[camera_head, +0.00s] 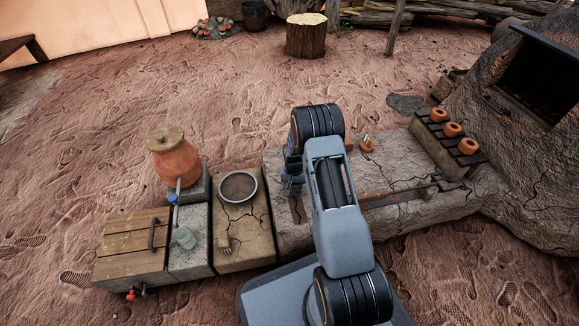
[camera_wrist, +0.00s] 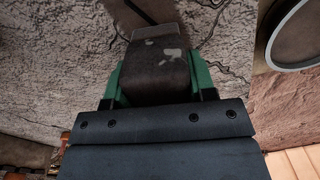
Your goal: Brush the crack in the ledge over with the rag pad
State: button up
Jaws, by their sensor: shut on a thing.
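My gripper (camera_wrist: 158,82) is shut on a dark brown pad, the rag pad (camera_wrist: 160,75), which sits between its green fingers and has a pale grey far edge. In the head view my arm covers most of the gripper and the pad. The grey ledge (camera_head: 408,165) runs right from under my arm, and it fills much of the wrist view (camera_wrist: 50,75). Dark cracks (camera_wrist: 232,70) branch over it beside and beyond the pad. I cannot tell whether the pad touches the ledge.
A round basin (camera_head: 238,187) stands on the block left of the ledge, with a clay jar (camera_head: 175,157) and a slatted wooden box (camera_head: 131,245) further left. A dark bar (camera_head: 398,195) lies along the ledge. Clay pots (camera_head: 453,130) stand by the kiln (camera_head: 530,150).

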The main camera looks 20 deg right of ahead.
jog(key=shift+w+d, duration=0.1)
jog(key=shift+w, duration=0.3)
jog(key=shift+w+r+p, duration=0.15)
jog(key=shift+r+p, duration=0.2)
jog(key=shift+p, duration=0.05)
notch_tip(320, 180, up, 2)
jog(key=shift+r+p, duration=0.1)
jog(key=shift+p, duration=0.2)
jog(key=shift+r+p, duration=1.95)
jog(key=shift+r, duration=0.7)
